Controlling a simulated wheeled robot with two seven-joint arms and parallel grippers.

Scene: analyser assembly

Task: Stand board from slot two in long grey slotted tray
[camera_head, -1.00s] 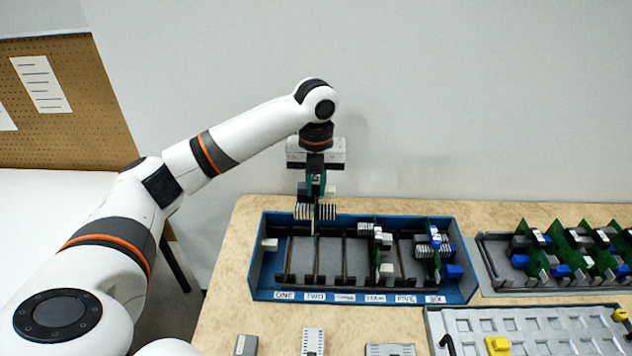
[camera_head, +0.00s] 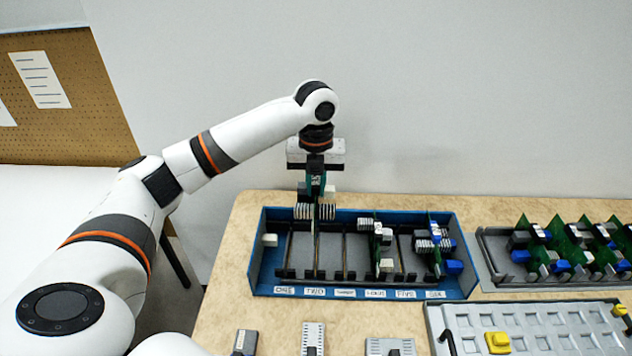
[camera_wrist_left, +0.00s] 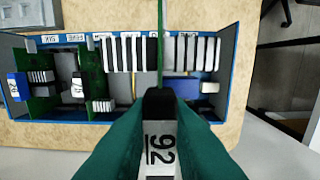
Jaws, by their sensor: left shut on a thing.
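My left gripper (camera_head: 316,186) is shut on a green circuit board with pale and dark finned blocks (camera_head: 316,212), above the slot marked TWO in the blue rack (camera_head: 360,294). The board hangs upright; whether its lower edge is still in the slot I cannot tell. In the left wrist view the teal fingers (camera_wrist_left: 158,112) grip the board, seen edge-on (camera_wrist_left: 160,50), with fins on both sides and a label reading 92. The long grey slotted tray (camera_head: 490,276) is at the right, partly cut off, with several green boards standing in it. My right gripper is not in view.
Other boards stand in the blue rack, including one towards the middle (camera_head: 379,248) and one near SIX (camera_head: 436,245). A light grey tray (camera_head: 530,343) with yellow pieces lies in front of the slotted tray. Small grey parts lie along the table front. A wall stands behind.

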